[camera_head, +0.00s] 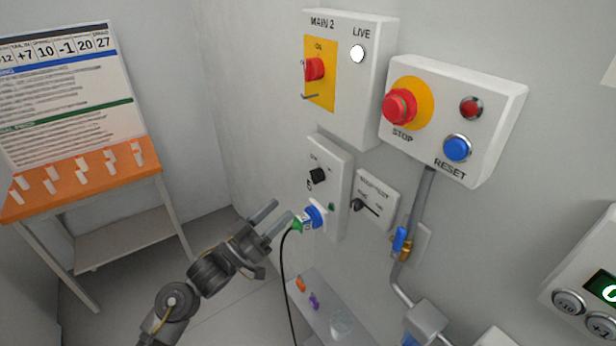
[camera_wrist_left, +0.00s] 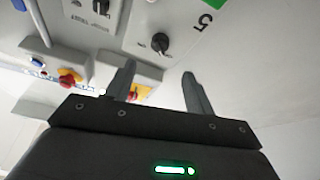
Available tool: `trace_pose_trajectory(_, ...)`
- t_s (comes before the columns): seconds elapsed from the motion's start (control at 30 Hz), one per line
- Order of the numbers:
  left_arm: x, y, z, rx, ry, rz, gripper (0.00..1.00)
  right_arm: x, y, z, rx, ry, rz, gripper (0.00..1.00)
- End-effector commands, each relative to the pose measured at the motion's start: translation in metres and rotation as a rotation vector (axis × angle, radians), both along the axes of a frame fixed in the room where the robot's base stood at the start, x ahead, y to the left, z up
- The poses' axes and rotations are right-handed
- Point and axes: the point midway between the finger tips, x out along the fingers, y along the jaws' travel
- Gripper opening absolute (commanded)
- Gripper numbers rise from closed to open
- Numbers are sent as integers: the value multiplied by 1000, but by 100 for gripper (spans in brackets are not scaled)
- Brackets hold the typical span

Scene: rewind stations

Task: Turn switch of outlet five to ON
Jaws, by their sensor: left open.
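The outlet five panel (camera_head: 341,181) is a white box on the wall with a black rotary switch (camera_head: 318,175) near its top. The knob's setting is too small to read. My left gripper (camera_head: 282,211) is open and empty, left of the plug and lower than the switch. In the wrist view the knob lies beyond the gap between its fingers (camera_wrist_left: 158,72). My right gripper is not in view.
A MAIN 2 box (camera_head: 362,85) with a red switch hangs above. A STOP/RESET box (camera_head: 440,160) is to its right. A small panel with a black lever (camera_head: 376,190) is close right of outlet five. An orange-topped table (camera_head: 80,181) stands at the left.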

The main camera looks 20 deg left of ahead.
Motion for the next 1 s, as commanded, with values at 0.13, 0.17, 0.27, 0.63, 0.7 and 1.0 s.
trace_pose_trajectory(0.13, 1, -1, 3, -1, -4, -3, 54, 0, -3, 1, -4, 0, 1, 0)
trace_pose_trajectory(0.17, 2, -2, 4, -2, -5, -3, 54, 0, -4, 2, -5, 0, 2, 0)
trace_pose_trajectory(0.27, 10, -7, 9, -2, -4, -2, 54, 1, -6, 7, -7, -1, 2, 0)
trace_pose_trajectory(0.63, 61, -42, 35, -2, -4, -1, 54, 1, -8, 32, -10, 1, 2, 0)
trace_pose_trajectory(0.7, 68, -47, 38, -2, -2, -1, 54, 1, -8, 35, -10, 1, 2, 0)
trace_pose_trajectory(1.0, 83, -57, 41, 0, -2, -2, 54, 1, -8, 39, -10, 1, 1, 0)
